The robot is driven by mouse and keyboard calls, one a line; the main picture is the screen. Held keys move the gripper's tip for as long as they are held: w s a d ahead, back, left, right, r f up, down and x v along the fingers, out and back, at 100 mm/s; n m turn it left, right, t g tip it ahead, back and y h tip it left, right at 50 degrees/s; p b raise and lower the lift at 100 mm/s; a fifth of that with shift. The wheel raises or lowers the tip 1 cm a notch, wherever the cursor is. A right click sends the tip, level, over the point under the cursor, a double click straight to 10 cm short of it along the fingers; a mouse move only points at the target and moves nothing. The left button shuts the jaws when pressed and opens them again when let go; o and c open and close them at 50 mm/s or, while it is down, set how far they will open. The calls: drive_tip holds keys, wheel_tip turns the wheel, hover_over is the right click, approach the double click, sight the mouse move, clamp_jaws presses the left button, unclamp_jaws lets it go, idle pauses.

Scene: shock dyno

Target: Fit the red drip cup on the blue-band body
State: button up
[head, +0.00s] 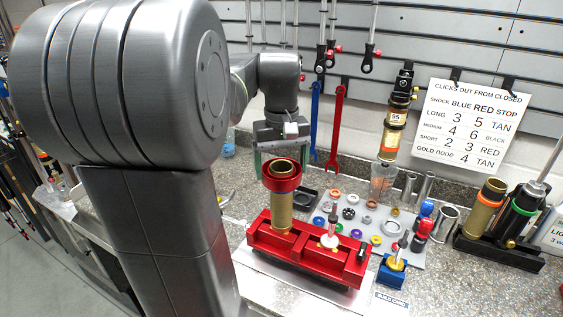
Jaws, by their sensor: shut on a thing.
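The red drip cup (282,184) is a wide red ring around the top of a gold body (280,212). The body's open rim shows inside the cup. The body stands upright in a red vise (315,259); no blue band shows on its visible part. My gripper (281,165) is at the cup, its pale green fingers on the cup's left and right. It is shut on the red drip cup. The finger contact is partly hidden, and I cannot tell how firmly the cup is seated.
A small shaft piece (331,228) stands in the vise's right part. Behind is a grey tray (408,255) of coloured rings. A blue stand (391,275) is right of the vise. A black rack (500,250) holds bodies at far right. Tools hang on the wall.

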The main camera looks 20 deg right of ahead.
drive_tip(key=shift+f, duration=0.1)
drive_tip(key=o, duration=0.9)
wheel_tip(320, 180, up, 14)
drive_tip(key=shift+b, duration=0.3)
drive_tip(key=shift+f, duration=0.2)
wheel_tip(320, 180, down, 14)
drive_tip(key=shift+r+p, duration=0.15)
drive_tip(key=shift+p, duration=0.15)
drive_tip(key=shift+r, duration=0.35)
